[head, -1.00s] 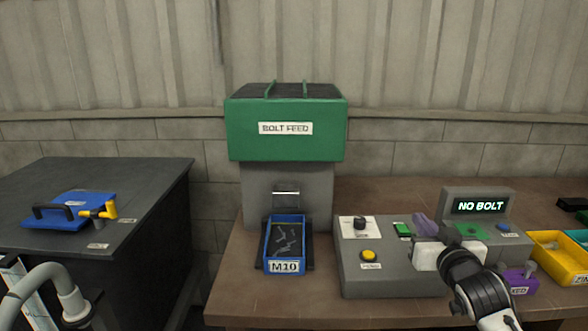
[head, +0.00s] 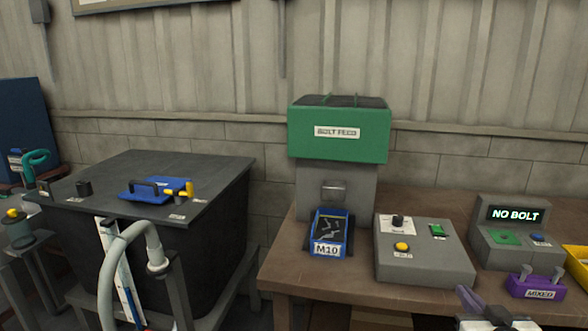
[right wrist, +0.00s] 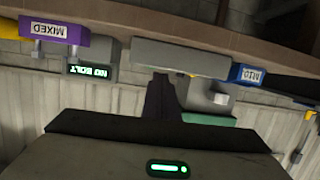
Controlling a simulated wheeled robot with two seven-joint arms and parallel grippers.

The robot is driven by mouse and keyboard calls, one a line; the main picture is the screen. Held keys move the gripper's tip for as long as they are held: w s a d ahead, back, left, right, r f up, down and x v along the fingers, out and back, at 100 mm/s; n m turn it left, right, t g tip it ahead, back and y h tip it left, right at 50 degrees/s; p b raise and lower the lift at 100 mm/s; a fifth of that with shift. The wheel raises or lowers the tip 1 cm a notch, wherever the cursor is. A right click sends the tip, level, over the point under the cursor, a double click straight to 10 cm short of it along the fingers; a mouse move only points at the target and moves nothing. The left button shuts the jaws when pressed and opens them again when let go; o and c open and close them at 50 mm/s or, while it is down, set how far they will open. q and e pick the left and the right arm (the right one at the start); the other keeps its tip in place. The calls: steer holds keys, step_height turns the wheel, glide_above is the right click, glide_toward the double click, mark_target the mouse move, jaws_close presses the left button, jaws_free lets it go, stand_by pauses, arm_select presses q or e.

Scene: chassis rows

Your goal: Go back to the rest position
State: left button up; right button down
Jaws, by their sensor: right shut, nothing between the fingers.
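My right gripper (head: 468,298) shows at the bottom edge of the head view, right of centre. It is shut and empty, in front of the bench's front edge and apart from everything on it. In the right wrist view its dark closed fingers (right wrist: 160,95) point at the bench, which appears upside down there. My left gripper is out of view.
The brown bench (head: 330,283) holds the green bolt feed (head: 340,148), a blue M10 bin (head: 327,250), a grey control box (head: 425,268), a NO BOLT display unit (head: 515,213) and a purple MIXED bin (head: 537,287). A dark table (head: 100,180) with a blue fixture (head: 135,197) stands left.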

steer(key=s+a+f+n+g+y, duration=0.1)
steer(key=s+a+f+g, duration=0.1)
steer(key=s+a+f, duration=0.5)
steer(key=s+a+f+n+g+y, duration=0.1)
steer(key=s+a+f+y, duration=0.3)
steer(key=f, duration=0.6)
steer(key=s+a+f+g, duration=0.1)
steer(key=s+a+f, duration=0.2)
steer(key=s, duration=0.3)
steer(key=s+a+f+n+g, duration=0.1)
steer(key=s+a+f, duration=0.2)
steer(key=s, duration=0.3)
steer(key=s+a+f+g, duration=0.1)
steer(key=s+a+f, duration=0.2)
steer(key=s, duration=0.4)
steer(key=shift+a+f, duration=0.2)
steer(key=shift+f, duration=0.55)
